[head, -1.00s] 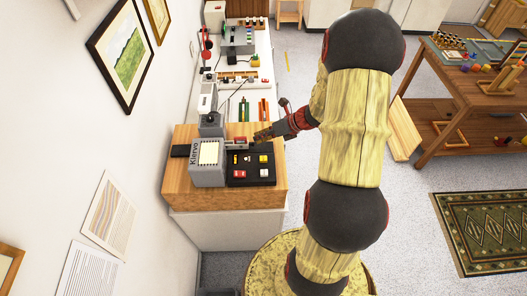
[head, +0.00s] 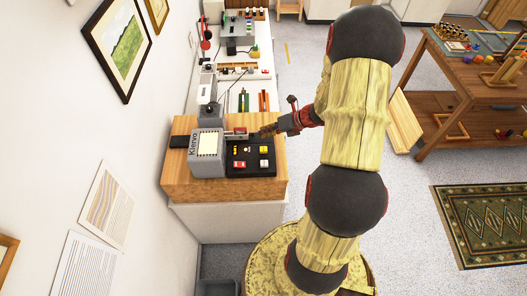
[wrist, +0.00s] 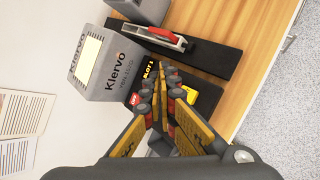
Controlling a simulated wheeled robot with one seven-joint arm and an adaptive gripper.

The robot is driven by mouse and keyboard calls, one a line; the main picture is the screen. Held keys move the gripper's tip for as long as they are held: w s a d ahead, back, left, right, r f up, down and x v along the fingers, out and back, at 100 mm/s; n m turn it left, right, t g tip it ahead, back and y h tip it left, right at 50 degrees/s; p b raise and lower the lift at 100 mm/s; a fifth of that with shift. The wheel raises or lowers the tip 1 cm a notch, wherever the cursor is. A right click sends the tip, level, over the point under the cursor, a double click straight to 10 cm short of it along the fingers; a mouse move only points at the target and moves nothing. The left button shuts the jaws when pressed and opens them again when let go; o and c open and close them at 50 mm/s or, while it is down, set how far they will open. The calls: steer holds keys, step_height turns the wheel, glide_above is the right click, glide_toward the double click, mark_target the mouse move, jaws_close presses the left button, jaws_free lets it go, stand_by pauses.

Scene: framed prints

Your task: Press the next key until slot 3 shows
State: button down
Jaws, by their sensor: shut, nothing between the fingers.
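The grey Klervo unit (head: 208,153) stands on a wooden-topped counter; its pale screen (wrist: 88,58) shows no readable text. Beside it is a black keypad (head: 252,171) with several red, yellow and pale keys. In the wrist view a label reading "SLOT 1" (wrist: 150,69) and a red key (wrist: 134,99) show. A yellow key (wrist: 191,96) is partly behind the fingers. My gripper (wrist: 167,76) is shut and empty, above the keypad; in the head view it (head: 265,131) is at the keypad's far right edge. I cannot tell whether it touches a key. Which key is next is not readable.
A red-handled device (wrist: 155,34) on a dark base stands beside the keypad. The wooden counter top (head: 180,186) is bare in front. More equipment lines the white bench (head: 250,85) behind. A wall with framed prints (head: 120,50) is at left.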

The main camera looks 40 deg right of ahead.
mark_target(265, 148)
steer(key=shift+f+b, duration=2)
steer(key=shift+f, duration=0.95)
steer(key=shift+f, duration=0.15)
steer(key=shift+f, duration=0.3)
steer(key=shift+f+b, duration=0.8)
steer(key=shift+f, duration=0.05)
steer(key=shift+r, duration=0.15)
steer(key=shift+r+p, duration=1.2)
step_height(265, 148, up, 5)
steer(key=p, duration=0.4)
